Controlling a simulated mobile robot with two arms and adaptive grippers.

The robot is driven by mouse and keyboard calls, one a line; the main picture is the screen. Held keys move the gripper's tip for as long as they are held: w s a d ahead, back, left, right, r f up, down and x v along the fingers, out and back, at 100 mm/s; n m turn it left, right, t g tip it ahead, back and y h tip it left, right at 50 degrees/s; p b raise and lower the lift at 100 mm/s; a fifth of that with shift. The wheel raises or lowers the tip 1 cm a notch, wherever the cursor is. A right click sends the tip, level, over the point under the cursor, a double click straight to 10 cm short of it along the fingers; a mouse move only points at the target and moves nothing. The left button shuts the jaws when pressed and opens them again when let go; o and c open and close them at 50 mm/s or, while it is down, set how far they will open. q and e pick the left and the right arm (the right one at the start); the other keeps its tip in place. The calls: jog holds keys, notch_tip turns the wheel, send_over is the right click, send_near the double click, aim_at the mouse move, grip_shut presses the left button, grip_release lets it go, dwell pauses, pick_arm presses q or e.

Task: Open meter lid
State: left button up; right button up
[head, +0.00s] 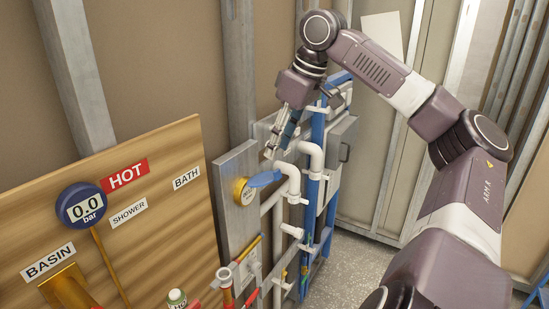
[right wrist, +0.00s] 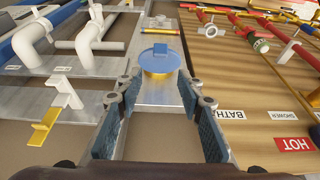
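The meter (head: 242,191) is a round brass-yellow body with a pale face, on a grey plate in the head view. Its blue lid (head: 265,179) stands out from the meter to the right, swung away from the face. In the right wrist view the lid (right wrist: 160,58) is a blue disc with a raised tab, above the yellow rim. My right gripper (head: 279,145) is open and empty, above and beyond the meter. In the right wrist view its fingers (right wrist: 156,92) are spread wide, and the lid lies past their tips, apparently untouched. My left gripper is not in view.
White pipe elbows (head: 291,180) and blue pipes (head: 316,165) stand right beside the meter. A wooden board (head: 150,205) with a pressure gauge (head: 82,208) and labels is at left. Red-handled valves (head: 225,275) are below. Grey floor (head: 350,255) is clear at right.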

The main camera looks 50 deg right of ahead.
jog(key=v, duration=0.5)
jog(key=shift+a+r, duration=0.1)
